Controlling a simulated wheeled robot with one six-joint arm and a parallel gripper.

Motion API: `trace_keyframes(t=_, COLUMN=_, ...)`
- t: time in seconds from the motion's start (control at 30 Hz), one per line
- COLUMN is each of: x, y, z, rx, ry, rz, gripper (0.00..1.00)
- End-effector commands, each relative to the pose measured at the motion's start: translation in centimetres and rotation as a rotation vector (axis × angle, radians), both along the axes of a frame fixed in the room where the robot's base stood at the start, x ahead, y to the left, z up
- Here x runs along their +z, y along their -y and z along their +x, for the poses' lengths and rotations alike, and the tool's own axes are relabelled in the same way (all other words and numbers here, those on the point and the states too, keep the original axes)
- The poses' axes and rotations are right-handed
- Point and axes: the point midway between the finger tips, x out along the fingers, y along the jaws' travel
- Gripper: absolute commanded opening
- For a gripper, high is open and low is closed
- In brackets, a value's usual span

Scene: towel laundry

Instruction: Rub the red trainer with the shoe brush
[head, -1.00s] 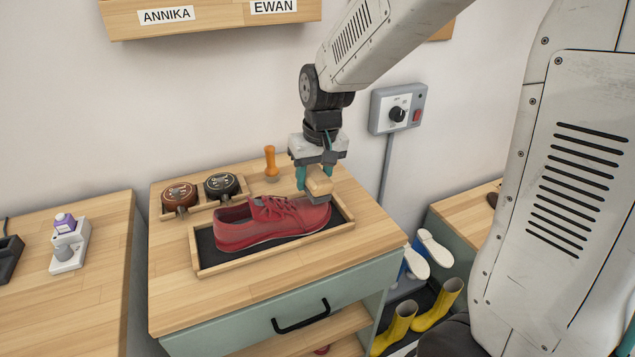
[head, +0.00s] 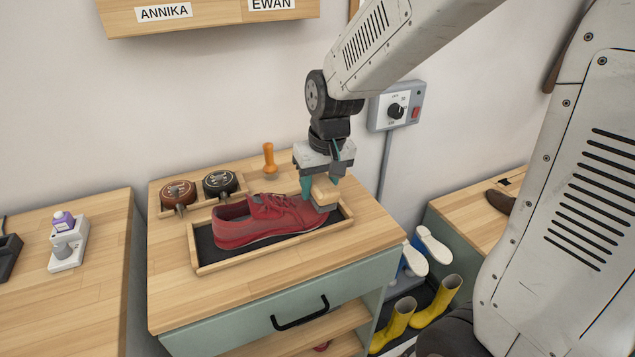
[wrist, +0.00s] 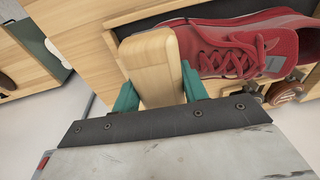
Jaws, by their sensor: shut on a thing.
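The red trainer (head: 268,219) lies in a shallow wooden tray with a dark lining (head: 205,263) on the cabinet top, its toe to the right. My gripper (head: 320,190) is shut on the wooden block of the shoe brush (head: 325,192), at the toe end of the trainer. In the wrist view the brush (wrist: 152,62) sits between the teal fingers (wrist: 160,92), with the trainer (wrist: 235,45) just beyond and to the right. The bristles are mostly hidden, and I cannot tell whether they touch the toe.
Two polish tins, brown (head: 178,194) and black (head: 220,184), stand in a small tray behind the trainer. An orange-handled tool (head: 269,160) stands near the wall. A control box (head: 396,106) is on the wall to the right. Yellow boots (head: 437,300) stand below right.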

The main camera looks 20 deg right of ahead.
Motion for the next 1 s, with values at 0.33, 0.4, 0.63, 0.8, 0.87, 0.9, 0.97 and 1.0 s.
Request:
trace_keyframes(t=0.33, x=2.0, y=0.2, z=-0.2, rx=0.000, ry=-0.005, rz=0.000, gripper=0.15)
trace_keyframes(t=0.4, x=2.8, y=0.3, z=-0.1, rx=0.000, ry=-0.003, rz=0.000, gripper=0.15)
trace_keyframes(t=0.63, x=5.0, y=0.4, z=0.0, rx=0.000, ry=-0.001, rz=0.000, gripper=0.15)
trace_keyframes(t=0.8, x=5.9, y=0.4, z=-0.1, rx=0.000, ry=-0.002, rz=0.000, gripper=0.15)
trace_keyframes(t=0.87, x=6.0, y=0.4, z=-0.1, rx=0.000, ry=-0.002, rz=0.000, gripper=0.15)
trace_keyframes(t=0.9, x=6.0, y=0.4, z=-0.1, rx=0.000, ry=-0.002, rz=0.000, gripper=0.15)
trace_keyframes(t=0.97, x=5.9, y=0.4, z=-0.1, rx=0.000, ry=-0.002, rz=0.000, gripper=0.15)
trace_keyframes(t=1.0, x=5.9, y=0.4, z=-0.1, rx=0.000, ry=-0.002, rz=0.000, gripper=0.15)
